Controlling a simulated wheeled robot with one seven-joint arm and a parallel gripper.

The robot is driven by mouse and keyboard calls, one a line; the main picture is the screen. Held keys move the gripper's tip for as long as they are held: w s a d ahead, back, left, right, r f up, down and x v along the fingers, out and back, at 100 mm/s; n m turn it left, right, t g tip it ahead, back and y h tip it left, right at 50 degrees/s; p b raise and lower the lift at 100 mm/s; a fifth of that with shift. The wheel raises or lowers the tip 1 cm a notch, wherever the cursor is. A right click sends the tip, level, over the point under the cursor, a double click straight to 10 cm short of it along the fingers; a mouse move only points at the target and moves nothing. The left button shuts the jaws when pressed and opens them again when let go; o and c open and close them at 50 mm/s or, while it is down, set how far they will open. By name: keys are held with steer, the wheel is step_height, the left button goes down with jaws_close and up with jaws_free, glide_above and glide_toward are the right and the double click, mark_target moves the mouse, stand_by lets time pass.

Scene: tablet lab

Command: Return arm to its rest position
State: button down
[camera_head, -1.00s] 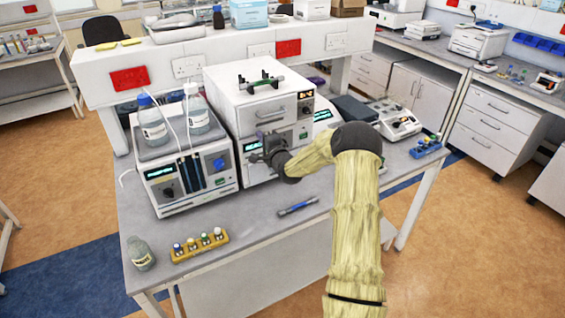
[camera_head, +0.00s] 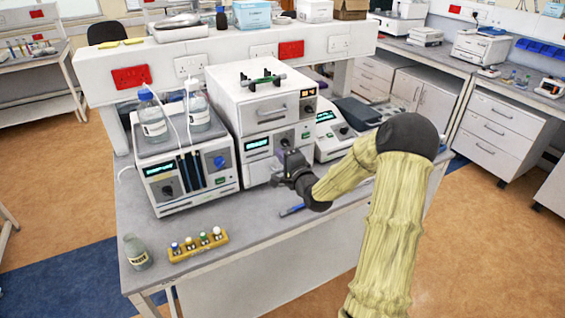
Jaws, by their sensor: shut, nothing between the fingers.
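My arm, in a pale yellow sleeve, reaches in from the lower right of the head view. My gripper (camera_head: 281,168) is dark grey and hangs above the bench, in front of the white stacked instrument (camera_head: 262,110). It is small in the picture and points left, toward the instrument's front. It is shut and holds nothing. A blue pen-like tool (camera_head: 291,210) lies on the bench below the gripper, and its right part is hidden by my arm.
An instrument with two bottles (camera_head: 185,170) stands at left on the bench (camera_head: 245,222). A grey-topped device (camera_head: 333,135) stands behind my arm. The bench's front middle is clear.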

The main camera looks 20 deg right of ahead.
steer(key=shift+s, duration=0.25)
steer(key=shift+a, duration=0.1)
steer(key=shift+s+d, duration=0.15)
steer(key=shift+d, duration=0.05)
